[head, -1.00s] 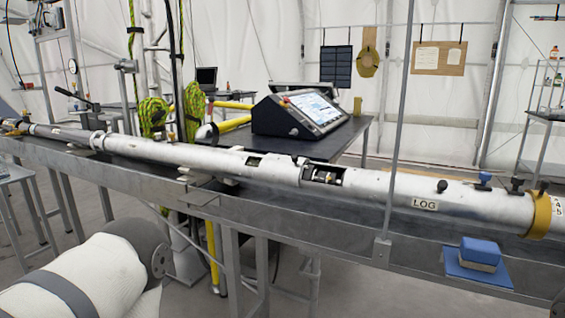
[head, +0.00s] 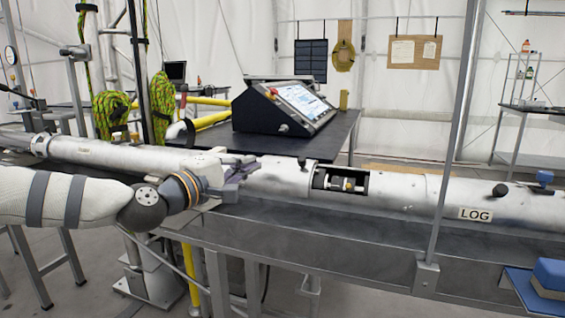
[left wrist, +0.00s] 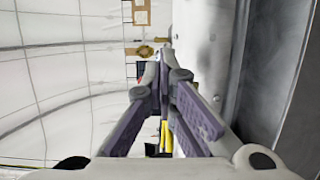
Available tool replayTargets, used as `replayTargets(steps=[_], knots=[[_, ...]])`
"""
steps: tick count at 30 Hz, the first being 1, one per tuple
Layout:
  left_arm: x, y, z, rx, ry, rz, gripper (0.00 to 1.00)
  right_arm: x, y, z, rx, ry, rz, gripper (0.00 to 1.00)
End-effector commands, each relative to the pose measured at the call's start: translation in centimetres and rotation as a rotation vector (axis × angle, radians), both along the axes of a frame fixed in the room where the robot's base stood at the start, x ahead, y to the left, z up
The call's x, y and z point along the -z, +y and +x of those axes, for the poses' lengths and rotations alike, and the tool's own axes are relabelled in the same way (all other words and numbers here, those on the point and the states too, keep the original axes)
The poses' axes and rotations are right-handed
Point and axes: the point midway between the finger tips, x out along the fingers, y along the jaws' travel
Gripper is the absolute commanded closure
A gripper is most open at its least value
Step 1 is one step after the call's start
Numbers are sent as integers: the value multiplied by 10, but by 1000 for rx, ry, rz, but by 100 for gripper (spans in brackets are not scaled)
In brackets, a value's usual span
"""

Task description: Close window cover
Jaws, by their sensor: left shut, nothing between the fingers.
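A long silver tube (head: 415,190) lies along a metal bench. Its window (head: 341,182) is an open rectangular cut-out with dark inside and small metal parts showing. A collar edge of the tube, with a small dark knob (head: 301,161), lies just left of the window. I cannot tell which piece is the window cover. My left gripper (head: 250,167) is shut and empty, at the tube left of the window, hiding part of it. In the left wrist view the fingers (left wrist: 163,62) come together beside the pale tube wall (left wrist: 208,50). Contact with the tube is unclear. My right gripper is out of view.
A thin upright post (head: 449,140) stands in front of the tube, right of the window. A console with a screen (head: 285,107) stands on a dark table behind. A blue block (head: 552,274) sits at the bench's front right. Dark knobs (head: 500,190) stick up from the tube.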

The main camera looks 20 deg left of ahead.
Motion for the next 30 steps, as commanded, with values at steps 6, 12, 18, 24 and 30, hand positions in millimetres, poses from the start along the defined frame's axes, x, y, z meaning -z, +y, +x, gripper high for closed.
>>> replayTargets(steps=[6,12,18,24,30], knots=[[7,-15,47,1,7,3,100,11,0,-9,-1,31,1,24],[-3,-43,55,4,-2,3,100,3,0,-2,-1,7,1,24],[0,-56,55,2,2,2,100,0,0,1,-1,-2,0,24],[2,-57,55,1,3,1,100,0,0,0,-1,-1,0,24],[1,-61,55,3,3,2,100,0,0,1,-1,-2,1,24]])
